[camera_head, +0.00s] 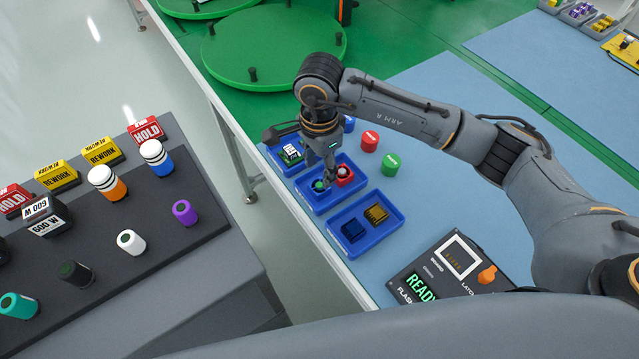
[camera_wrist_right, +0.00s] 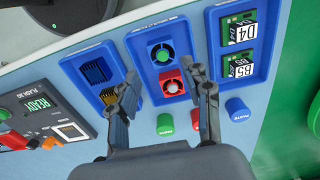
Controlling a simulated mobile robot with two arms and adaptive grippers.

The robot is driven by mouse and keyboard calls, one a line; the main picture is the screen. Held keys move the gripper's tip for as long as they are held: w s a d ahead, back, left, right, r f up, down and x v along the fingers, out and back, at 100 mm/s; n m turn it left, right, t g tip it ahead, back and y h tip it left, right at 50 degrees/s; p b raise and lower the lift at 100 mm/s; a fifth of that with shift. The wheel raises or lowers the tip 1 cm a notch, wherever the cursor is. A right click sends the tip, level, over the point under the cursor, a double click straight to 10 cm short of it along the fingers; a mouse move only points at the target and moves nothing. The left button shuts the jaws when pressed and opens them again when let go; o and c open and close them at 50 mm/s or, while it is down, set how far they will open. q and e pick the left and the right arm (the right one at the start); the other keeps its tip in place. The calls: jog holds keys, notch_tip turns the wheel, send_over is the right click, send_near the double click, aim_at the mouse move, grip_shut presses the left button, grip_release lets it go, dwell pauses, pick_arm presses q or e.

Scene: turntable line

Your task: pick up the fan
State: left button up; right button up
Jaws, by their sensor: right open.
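The middle blue tray (camera_head: 315,207) holds two small square fans, a green fan (camera_head: 319,186) and a red fan (camera_head: 344,174). The right wrist view shows the green fan (camera_wrist_right: 160,53) at the far end and the red fan (camera_wrist_right: 172,83) nearer to me. My right gripper (camera_head: 329,172) is over this tray, pointing down, and hides part of the fans. In the right wrist view its open fingers (camera_wrist_right: 160,70) stand on either side of the red fan, with nothing held between them. I cannot tell how high the fingertips are above it. My left gripper is not in view.
Red (camera_head: 369,141), green (camera_head: 389,163) and blue cylinders stand close by. A READY box (camera_head: 440,270) is nearer me. A dark bench (camera_head: 140,240) stands left.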

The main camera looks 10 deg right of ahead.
aim_at(321, 184)
notch_tip(321, 184, down, 3)
jog(key=shift+w+d+f+p, duration=0.1)
jog(key=shift+w+f+p, duration=0.05)
jog(key=shift+p, duration=0.3)
notch_tip(321, 184, down, 4)
jog(key=shift+w+d+r+p, duration=0.15)
jog(key=shift+r+p, duration=0.1)
jog(key=shift+p, duration=0.15)
jog(key=shift+f, duration=0.25)
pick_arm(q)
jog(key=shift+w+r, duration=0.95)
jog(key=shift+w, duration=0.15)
pick_arm(e)
jog(key=c, duration=0.9)
